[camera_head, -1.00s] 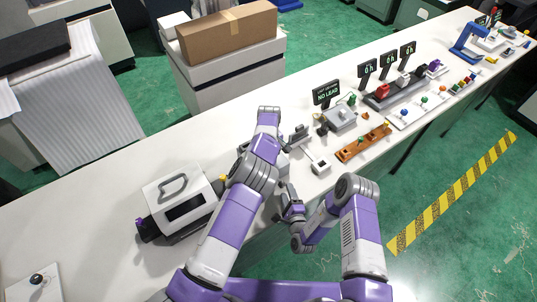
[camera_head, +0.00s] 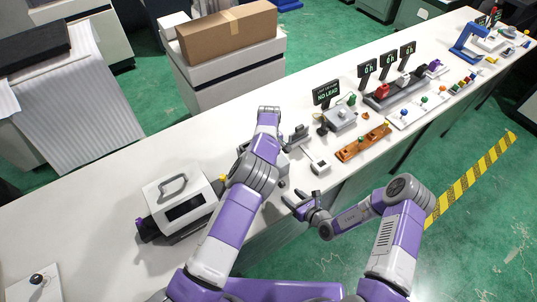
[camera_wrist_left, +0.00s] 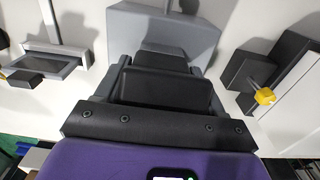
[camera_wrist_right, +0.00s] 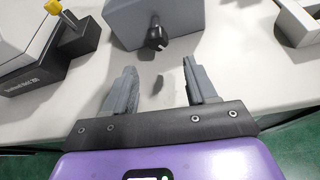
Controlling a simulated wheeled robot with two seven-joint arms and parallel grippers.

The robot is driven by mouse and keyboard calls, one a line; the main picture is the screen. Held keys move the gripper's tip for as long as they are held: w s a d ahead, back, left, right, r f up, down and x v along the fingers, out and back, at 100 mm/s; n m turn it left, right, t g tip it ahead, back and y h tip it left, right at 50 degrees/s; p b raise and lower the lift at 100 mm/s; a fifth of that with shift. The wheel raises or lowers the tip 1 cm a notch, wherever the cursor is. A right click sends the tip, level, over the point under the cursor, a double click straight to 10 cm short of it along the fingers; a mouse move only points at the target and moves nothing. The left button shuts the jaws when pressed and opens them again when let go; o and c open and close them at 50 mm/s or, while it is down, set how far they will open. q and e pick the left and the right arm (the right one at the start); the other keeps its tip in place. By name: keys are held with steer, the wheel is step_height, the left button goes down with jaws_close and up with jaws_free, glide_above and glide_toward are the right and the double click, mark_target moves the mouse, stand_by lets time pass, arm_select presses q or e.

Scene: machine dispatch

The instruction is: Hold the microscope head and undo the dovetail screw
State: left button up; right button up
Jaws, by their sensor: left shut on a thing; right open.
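The microscope head is a grey block (camera_wrist_right: 155,15) at the top of the right wrist view, with the black dovetail screw (camera_wrist_right: 157,36) sticking out of its near face. The grey block also shows in the left wrist view (camera_wrist_left: 165,30). My left gripper (camera_wrist_left: 160,82) is shut there, its dark jaws against the block. In the head view my left arm hides most of the microscope. My right gripper (camera_wrist_right: 160,78) is open and empty, its fingers apart on either side below the screw, not touching it. In the head view it is at the bench's front edge (camera_head: 296,203).
A white machine with a grey handle (camera_head: 180,198) stands left of my left arm. A yellow knob on a dark fixture (camera_wrist_right: 53,8) is left of the block. A NO LEAD sign (camera_head: 326,93) and an orange tray (camera_head: 362,144) lie to the right. Bare bench surrounds the right fingers.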

mark_target(283, 186)
steer(key=shift+w+a, duration=0.75)
steer(key=shift+w, duration=0.25)
steer(key=shift+w+a, duration=0.7)
steer(key=shift+w, duration=0.3)
steer(key=c, duration=0.9)
